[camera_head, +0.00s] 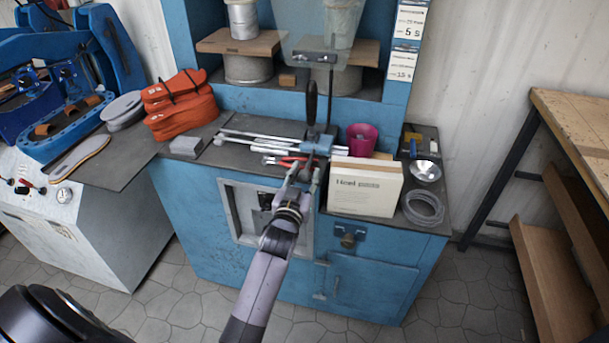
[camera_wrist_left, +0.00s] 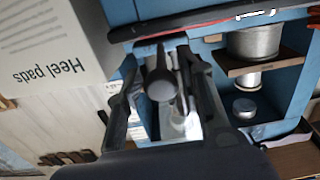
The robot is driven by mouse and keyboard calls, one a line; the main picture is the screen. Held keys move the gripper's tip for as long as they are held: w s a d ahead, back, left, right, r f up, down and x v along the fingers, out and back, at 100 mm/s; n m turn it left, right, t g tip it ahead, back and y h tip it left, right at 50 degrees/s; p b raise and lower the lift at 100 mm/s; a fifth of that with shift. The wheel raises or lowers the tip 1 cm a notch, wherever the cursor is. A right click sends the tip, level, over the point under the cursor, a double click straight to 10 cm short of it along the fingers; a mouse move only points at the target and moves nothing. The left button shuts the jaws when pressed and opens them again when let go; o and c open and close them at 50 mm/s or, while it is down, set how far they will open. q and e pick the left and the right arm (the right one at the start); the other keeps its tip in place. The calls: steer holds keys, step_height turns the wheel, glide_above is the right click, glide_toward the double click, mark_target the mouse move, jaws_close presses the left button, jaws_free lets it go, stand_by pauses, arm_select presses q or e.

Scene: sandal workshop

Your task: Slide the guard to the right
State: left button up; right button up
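The guard (camera_head: 300,30) is a clear panel on the front of the blue press, with a dark handle (camera_head: 315,57) near its lower edge. It hangs in front of the right-hand press column and the gap beside it. My left gripper (camera_head: 308,170) is below the guard, at the front of the bench near the base of an upright black-handled lever (camera_head: 311,102). In the left wrist view the gripper's fingers (camera_wrist_left: 162,100) are apart, with a round black knob (camera_wrist_left: 162,84) showing between them. I cannot tell whether they touch it. My right gripper is not in view.
A Heel pads box (camera_head: 366,187) stands right of my left gripper, with a pink cup (camera_head: 361,140) behind it. Metal rods (camera_head: 262,137) and red-handled pliers (camera_head: 284,161) lie on the left. A wooden table (camera_head: 575,120) stands at right.

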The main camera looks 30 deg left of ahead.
arm_select(q)
steer(key=shift+o, duration=0.9)
steer(key=v, duration=1.2)
